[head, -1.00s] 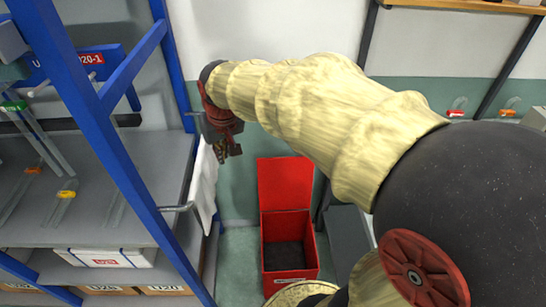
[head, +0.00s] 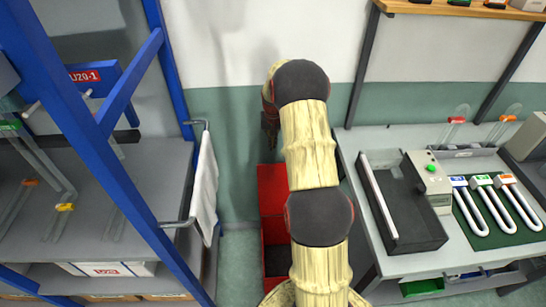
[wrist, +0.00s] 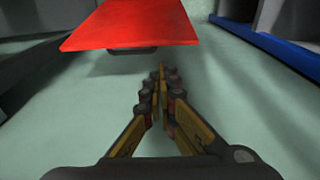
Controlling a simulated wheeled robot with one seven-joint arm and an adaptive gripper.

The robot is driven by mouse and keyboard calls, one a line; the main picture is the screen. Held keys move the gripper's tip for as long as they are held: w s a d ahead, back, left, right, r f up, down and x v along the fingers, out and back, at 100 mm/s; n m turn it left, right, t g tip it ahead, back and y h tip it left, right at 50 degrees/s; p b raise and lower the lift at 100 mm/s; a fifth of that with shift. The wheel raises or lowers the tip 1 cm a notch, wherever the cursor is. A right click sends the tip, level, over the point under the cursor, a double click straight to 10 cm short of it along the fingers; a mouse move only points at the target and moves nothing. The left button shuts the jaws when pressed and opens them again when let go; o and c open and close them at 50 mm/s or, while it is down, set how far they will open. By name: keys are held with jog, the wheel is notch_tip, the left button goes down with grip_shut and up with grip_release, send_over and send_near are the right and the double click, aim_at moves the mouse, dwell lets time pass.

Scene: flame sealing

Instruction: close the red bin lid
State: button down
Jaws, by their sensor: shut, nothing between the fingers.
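The red bin stands on the floor by the wall, its body (head: 276,237) partly hidden by my arm. Its red lid (head: 271,188) is open, standing up at the back of the bin. In the wrist view a red panel (wrist: 130,25), which looks like the lid, lies ahead and to the left, with a dark strip under its near edge. My gripper (wrist: 160,78) is shut and empty, its fingertips just below and right of that panel. In the head view my gripper (head: 270,133) is partly hidden by my arm, above the lid. I cannot tell whether they touch.
A blue-framed rack (head: 110,150) stands on the left, with a white towel (head: 205,185) hanging on its side rail. A grey workbench (head: 400,262) with a sealing machine (head: 395,200) and handled tools stands close on the right. Bare wall lies behind the bin.

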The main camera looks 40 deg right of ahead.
jog(key=f+b, duration=0.1)
jog(key=f, duration=0.2)
jog(key=f+b, duration=0.1)
jog(key=f, duration=0.3)
jog(key=w+d+f+b, duration=0.1)
jog(key=f, duration=0.2)
jog(key=shift+d+f, duration=0.1)
jog(key=shift+f, duration=0.1)
jog(key=shift+s, duration=0.1)
